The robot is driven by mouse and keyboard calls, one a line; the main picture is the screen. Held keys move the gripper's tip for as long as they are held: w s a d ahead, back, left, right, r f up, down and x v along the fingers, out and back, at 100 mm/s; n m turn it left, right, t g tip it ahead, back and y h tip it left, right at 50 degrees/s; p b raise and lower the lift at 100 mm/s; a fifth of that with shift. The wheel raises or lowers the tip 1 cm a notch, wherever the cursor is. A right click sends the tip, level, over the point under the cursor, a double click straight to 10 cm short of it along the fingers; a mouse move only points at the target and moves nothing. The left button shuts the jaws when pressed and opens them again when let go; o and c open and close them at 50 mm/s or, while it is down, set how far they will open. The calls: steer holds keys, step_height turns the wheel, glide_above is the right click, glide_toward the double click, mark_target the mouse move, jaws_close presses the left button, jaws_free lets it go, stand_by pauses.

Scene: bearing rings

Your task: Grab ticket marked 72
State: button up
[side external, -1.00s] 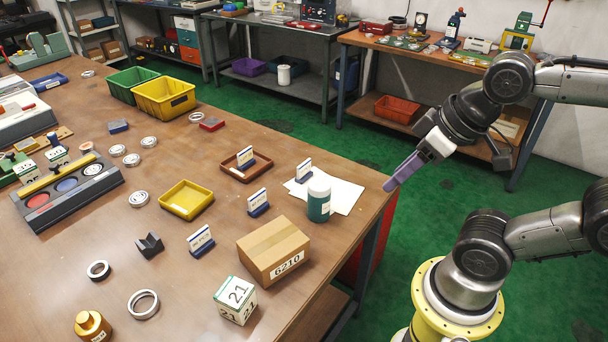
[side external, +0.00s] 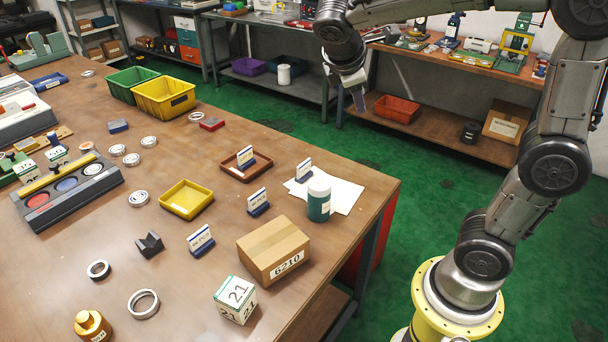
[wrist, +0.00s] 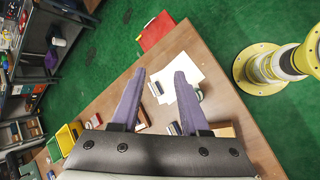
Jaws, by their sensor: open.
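Several white tickets stand upright in blue holders on the brown bench. One (side external: 245,157) is in a brown tray, one (side external: 304,169) stands by a white sheet, one (side external: 257,201) is near the bench middle, and one (side external: 200,240) stands left of the cardboard box. Their markings are too small to read, so I cannot tell which is 72. My gripper (side external: 358,100) is in the air beyond the bench's far edge, empty. In the wrist view its purple fingers (wrist: 160,76) are spread apart, with the bench below.
A cardboard box (side external: 273,250), a green bottle with a white lid (side external: 319,203), a white sheet (side external: 345,194) and a yellow tray (side external: 186,199) crowd around the tickets. A numbered cube (side external: 235,300) is near the front. Bare bench lies between them.

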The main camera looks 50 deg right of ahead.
steer(key=w+a+f+n+g+h, duration=0.15)
steer(key=w+f+n+h, duration=0.5)
steer(key=w+f, duration=1.05)
steer(key=n, duration=0.2)
glide_toward(310, 161)
steer(key=x, duration=0.5)
steer(key=shift+s+d+f, duration=0.1)
steer(key=shift+d, duration=0.05)
steer(key=shift+y, duration=0.25)
steer(key=shift+w+x, duration=0.15)
steer(key=shift+x, duration=1.2)
steer(key=shift+w+x, duration=0.15)
steer(key=shift+x, duration=1.15)
jaws_close()
